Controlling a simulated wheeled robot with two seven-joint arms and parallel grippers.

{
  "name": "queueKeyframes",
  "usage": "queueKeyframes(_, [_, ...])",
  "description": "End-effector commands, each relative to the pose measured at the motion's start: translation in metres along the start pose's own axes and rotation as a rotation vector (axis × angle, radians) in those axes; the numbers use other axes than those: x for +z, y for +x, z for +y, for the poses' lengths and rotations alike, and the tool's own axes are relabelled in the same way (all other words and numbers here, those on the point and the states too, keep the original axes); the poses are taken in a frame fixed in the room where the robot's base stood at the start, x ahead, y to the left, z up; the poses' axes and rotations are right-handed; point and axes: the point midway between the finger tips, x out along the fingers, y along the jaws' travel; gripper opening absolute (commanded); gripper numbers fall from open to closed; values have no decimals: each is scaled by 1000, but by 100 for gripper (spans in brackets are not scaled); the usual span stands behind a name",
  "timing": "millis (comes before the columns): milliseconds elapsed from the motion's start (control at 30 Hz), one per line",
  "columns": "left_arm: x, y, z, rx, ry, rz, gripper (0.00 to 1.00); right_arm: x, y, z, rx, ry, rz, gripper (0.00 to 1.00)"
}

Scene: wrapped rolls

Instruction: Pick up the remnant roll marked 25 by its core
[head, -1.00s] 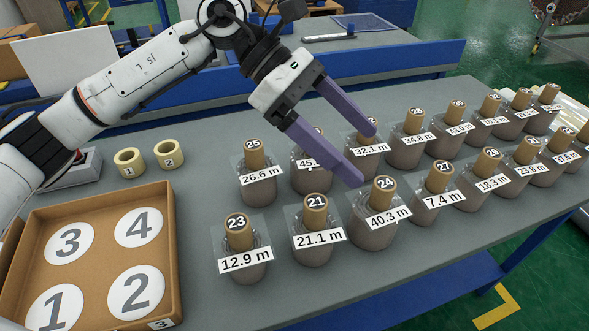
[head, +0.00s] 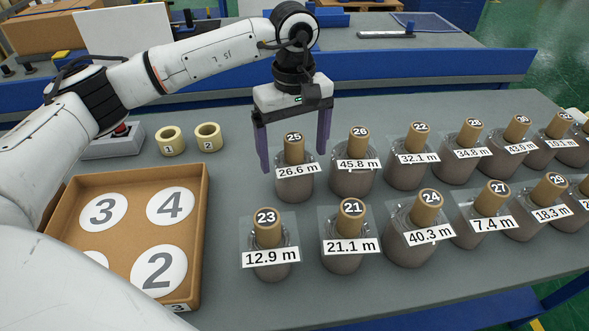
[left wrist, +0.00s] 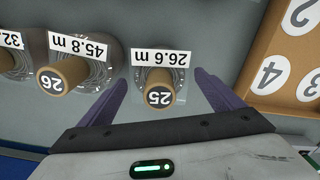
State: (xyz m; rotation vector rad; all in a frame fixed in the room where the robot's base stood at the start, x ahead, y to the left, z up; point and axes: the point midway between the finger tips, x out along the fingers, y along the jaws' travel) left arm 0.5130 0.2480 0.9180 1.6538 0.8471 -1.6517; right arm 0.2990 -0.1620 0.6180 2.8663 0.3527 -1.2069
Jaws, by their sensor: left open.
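The roll marked 25 (head: 294,180) is a wrapped grey-brown roll with a tan core and a "26.6 m" label, upright in the back row in the head view. Its core (left wrist: 159,93) also shows in the left wrist view. My left gripper (head: 294,160) is open, pointing down, with its purple fingers on either side of the core. In the left wrist view the two fingers (left wrist: 162,84) stand apart with the core between them, and a gap shows on each side. My right gripper is not in view.
Roll 26 (head: 353,177) stands close to the right, and rolls 23 (head: 270,258) and 21 (head: 345,255) stand in front. A cardboard tray (head: 200,240) with numbered circles is at the left. Two yellow rings (head: 171,141) lie behind it.

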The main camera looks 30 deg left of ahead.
Motion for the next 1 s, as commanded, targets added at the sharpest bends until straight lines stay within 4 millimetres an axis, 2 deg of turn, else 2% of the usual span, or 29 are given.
queueKeyframes(200, [2,31,-1,-2,-1,-1,88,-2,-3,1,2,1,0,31])
queueKeyframes(500, [2,36,0,0,-1,-1,88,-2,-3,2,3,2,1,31])
queueKeyframes(700, [2,36,0,1,-1,-1,54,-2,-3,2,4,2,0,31])
queueKeyframes(1000, [1,31,1,4,-1,0,51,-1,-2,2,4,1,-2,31])
